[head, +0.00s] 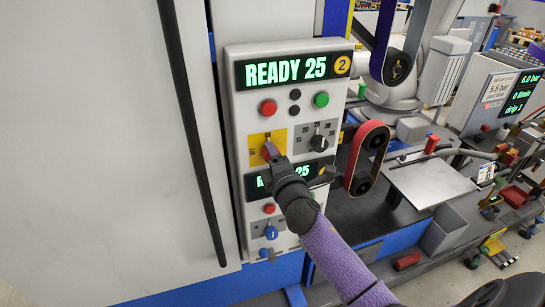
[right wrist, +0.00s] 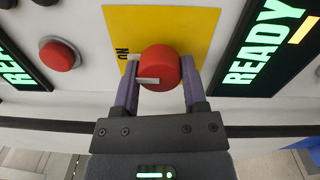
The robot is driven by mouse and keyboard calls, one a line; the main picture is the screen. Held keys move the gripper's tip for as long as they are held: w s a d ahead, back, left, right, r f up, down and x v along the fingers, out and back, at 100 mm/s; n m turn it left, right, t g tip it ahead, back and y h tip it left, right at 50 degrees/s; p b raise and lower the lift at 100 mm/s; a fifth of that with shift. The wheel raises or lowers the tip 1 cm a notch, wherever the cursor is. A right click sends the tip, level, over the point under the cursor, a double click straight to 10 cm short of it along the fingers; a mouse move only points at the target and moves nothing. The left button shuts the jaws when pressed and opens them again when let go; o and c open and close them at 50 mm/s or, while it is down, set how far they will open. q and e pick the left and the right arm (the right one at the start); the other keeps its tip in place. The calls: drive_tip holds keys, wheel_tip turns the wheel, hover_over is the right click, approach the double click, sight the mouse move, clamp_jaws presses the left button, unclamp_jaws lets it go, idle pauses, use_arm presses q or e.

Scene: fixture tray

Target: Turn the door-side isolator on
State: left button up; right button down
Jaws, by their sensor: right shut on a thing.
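The door-side isolator is a red knob (right wrist: 160,68) on a yellow plate (head: 258,148), on the left part of the grey control panel beside the door (head: 100,130). My right gripper (head: 271,153) reaches it from below and hides part of it in the head view. In the right wrist view the two purple fingers (right wrist: 160,85) are shut on the red knob, one on each side. A pale pointer bar on the knob points left in that view. A partly hidden black label stands beside the knob on that left side. My left gripper is not in view.
A black selector dial (head: 319,143) is right of the plate. Red (head: 268,107) and green (head: 321,99) buttons sit above, below a "READY 25" display (head: 293,70). A second display, a red button and a blue knob (head: 271,233) lie below. A long black door handle (head: 190,120) runs left of the panel.

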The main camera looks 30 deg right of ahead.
drive_tip(key=shift+c, duration=0.7)
unclamp_jaws()
drive_tip(key=v, duration=0.9)
drive_tip(key=shift+s, duration=0.45)
